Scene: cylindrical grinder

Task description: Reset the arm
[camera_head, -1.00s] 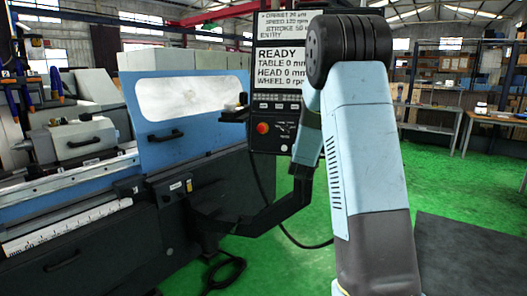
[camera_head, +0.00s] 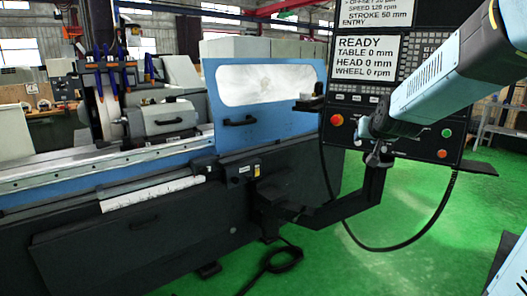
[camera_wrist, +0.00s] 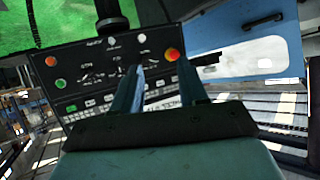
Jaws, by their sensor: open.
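My arm reaches in from the right in the head view, with my gripper (camera_head: 379,157) at its end, in front of the lower part of the control panel (camera_head: 345,100). In the wrist view my gripper (camera_wrist: 162,72) shows two dark fingers spread apart, with nothing between them. The panel (camera_wrist: 85,62) fills the space beyond the fingers there and appears upside down. I cannot tell how far the fingertips are from the panel. The panel screen reads READY, TABLE 0 mm, HEAD 0 mm, WHEEL 0 rpm.
The grinder's blue guard door (camera_head: 262,125) with its window stands left of the panel. The machine bed (camera_head: 100,175) runs to the left. A red button (camera_head: 337,120) sits on the panel.

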